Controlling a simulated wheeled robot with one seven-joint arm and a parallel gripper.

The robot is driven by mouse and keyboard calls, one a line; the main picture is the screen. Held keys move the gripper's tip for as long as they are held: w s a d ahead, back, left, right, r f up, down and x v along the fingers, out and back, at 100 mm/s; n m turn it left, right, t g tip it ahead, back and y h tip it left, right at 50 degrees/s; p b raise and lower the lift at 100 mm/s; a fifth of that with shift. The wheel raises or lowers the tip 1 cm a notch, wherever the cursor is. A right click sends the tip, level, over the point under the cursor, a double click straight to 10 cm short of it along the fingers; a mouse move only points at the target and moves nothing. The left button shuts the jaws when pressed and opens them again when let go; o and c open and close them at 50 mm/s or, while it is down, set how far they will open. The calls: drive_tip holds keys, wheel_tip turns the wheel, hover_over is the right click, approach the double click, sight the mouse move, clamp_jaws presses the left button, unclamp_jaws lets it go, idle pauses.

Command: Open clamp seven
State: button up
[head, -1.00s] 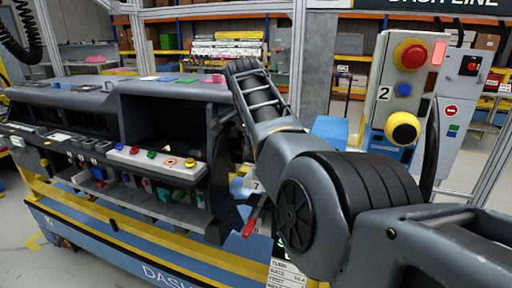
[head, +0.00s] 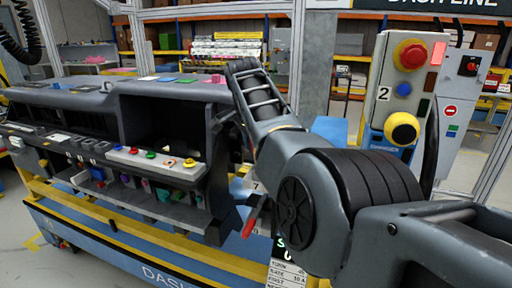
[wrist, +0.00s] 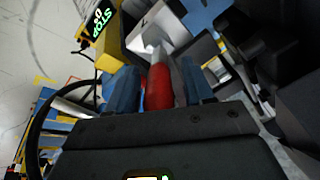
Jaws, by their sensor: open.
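The red handle of clamp seven (head: 254,217) shows low beside the right end of the dashboard module, tilted, under a plate marked 7 (head: 257,187). In the wrist view the red grip (wrist: 158,86) stands between the two blue fingers of my gripper (wrist: 160,88), with a gap seen at least on its right side. A pale metal shaft runs from the grip to a white block marked 7 (wrist: 147,22). My gripper is open around the handle. In the head view my arm hides the gripper.
The dashboard module (head: 60,95) rests on a blue and yellow line frame (head: 130,250), with coloured buttons along its front. A control box marked 2 (head: 385,120) stands right, behind my arm. A yellow block (wrist: 112,45) and a green-lit display (wrist: 97,20) are close to my gripper.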

drive_tip(key=shift+b+v, duration=0.55)
drive_tip(key=shift+v, duration=3.25)
